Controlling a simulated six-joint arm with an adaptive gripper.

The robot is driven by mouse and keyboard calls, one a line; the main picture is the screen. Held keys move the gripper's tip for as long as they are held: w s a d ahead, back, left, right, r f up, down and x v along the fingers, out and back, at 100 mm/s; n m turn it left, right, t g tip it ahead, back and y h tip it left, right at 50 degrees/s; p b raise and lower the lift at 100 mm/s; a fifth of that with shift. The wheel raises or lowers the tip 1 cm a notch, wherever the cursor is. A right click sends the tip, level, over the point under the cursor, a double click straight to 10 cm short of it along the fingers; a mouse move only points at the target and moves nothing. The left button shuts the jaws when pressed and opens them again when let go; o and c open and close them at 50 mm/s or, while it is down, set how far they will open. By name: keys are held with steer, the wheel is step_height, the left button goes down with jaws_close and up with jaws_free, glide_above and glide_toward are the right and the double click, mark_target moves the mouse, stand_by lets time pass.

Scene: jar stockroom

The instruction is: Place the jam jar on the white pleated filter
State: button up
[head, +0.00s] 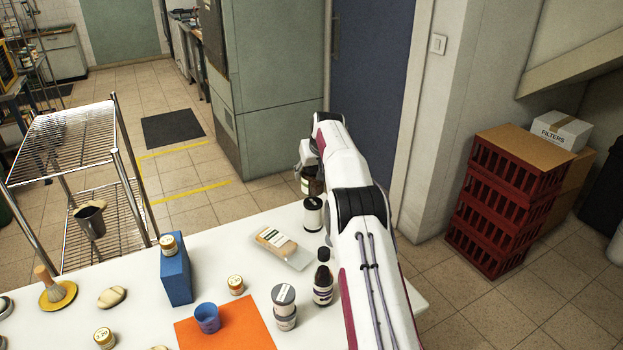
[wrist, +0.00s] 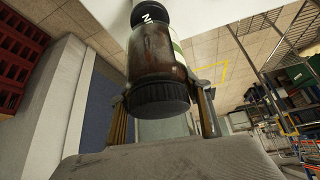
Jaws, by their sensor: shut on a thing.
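The jam jar, dark red-brown with a black lid and a pale label, shows large in the wrist view (wrist: 155,52). In the head view the jar (head: 313,186) is partly hidden by my arm, near the table's far edge. My gripper (wrist: 163,98) is shut on it, with a finger on each side near the lid. In the head view my gripper (head: 306,165) is mostly covered by its own links. I cannot make out a white pleated filter in either view; my arm hides part of the table.
A white black-topped jar (head: 313,216) stands close to the held jar. A dark bottle (head: 323,282), grey-lidded jars (head: 284,294) and a clear pack (head: 284,246) are nearby. A blue cup (head: 207,319) is on an orange mat (head: 247,325). A blue block (head: 175,275) carries a small jar.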

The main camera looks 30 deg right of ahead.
mark_target(316, 169)
steer(key=shift+f, duration=1.85)
steer(key=shift+f, duration=0.15)
steer(key=o, duration=1.7)
steer(key=shift+f, duration=0.1)
steer(key=shift+r, duration=0.3)
steer(key=shift+s+r, duration=0.35)
steer(key=shift+r, duration=0.2)
steer(key=shift+v, duration=5.25)
steer(key=shift+a, duration=0.1)
